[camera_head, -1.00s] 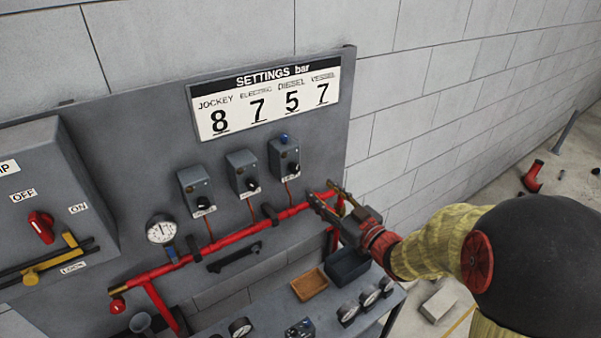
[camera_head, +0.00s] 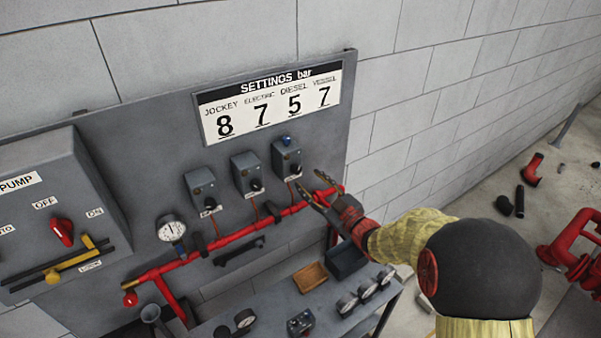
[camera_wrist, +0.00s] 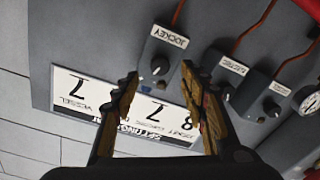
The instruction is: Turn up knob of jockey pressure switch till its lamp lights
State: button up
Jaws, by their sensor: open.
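The jockey pressure switch is a grey box (camera_head: 286,157), the rightmost of three on the panel. Its JOCKEY label (camera_wrist: 170,37) reads in the wrist view. Its black knob (camera_head: 296,169) is on the front face, and a blue lamp (camera_head: 286,141) sits on top; I cannot tell whether it is lit. My gripper (camera_head: 309,181) is open and empty, just right of and below this knob. In the wrist view the knob (camera_wrist: 160,66) appears between the two fingertips (camera_wrist: 160,75), apparently still ahead of them and untouched.
Two similar switches (camera_head: 247,174) (camera_head: 201,188) stand to the left. A red pipe (camera_head: 235,237) runs below them. The settings board (camera_head: 270,102) above gives jockey 8. A bench (camera_head: 375,300) with gauges and trays stands below.

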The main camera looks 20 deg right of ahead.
aim_at(298, 172)
jog(key=x, duration=0.6)
jog(key=shift+w+f+p, duration=0.1)
jog(key=shift+w+p, duration=0.05)
jog(key=shift+p, duration=0.2)
jog(key=shift+c, duration=1.1)
jog(key=c, duration=0.9)
grip_shut()
